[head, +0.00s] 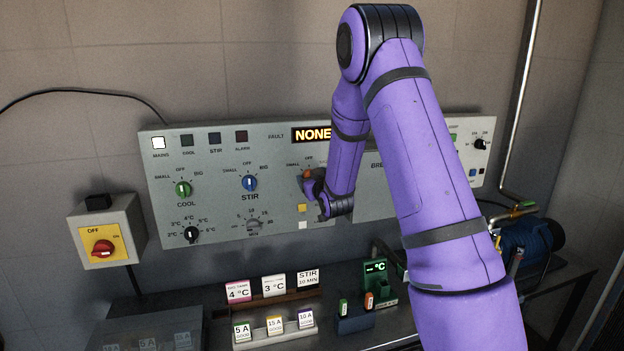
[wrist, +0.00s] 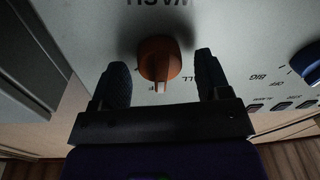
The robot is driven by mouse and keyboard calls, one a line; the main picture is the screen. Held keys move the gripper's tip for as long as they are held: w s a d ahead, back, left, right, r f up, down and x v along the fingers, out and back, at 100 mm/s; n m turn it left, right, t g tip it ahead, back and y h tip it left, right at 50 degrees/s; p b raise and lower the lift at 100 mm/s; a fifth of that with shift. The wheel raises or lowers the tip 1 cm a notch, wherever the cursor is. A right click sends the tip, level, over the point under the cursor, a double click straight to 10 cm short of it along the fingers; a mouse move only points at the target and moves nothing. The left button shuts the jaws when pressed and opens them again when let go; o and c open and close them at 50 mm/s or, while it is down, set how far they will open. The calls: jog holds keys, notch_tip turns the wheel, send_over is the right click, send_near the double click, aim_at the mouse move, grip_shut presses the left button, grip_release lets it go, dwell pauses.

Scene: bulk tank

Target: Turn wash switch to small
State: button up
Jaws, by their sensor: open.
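The wash switch is an orange knob (head: 308,174) on the grey control panel, partly covered by my gripper in the head view. In the wrist view the orange knob (wrist: 160,58) sits between my two dark fingers, with the panel lettering upside down. Its pointer ridge points down in that view, toward the OFF side. Part of the SMALL label shows to its right there. My gripper (wrist: 162,72) is open, one finger on each side of the knob, with visible gaps. I cannot tell how deep the fingers reach around it.
The panel (head: 215,215) also carries a green COOL knob (head: 183,188), a blue STIR knob (head: 250,183) and a black temperature dial (head: 191,234). A display (head: 311,135) reads NONE. Labelled cards (head: 237,291) stand on the bench below.

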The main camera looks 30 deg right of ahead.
jog(key=shift+w, duration=0.1)
jog(key=c, duration=0.9)
jog(key=shift+n, duration=0.4)
jog(key=n, duration=0.3)
jog(key=shift+a+n, duration=0.1)
jog(key=shift+n, duration=0.3)
jog(key=n, duration=0.5)
jog(key=shift+g, duration=0.3)
jog(key=o, duration=0.9)
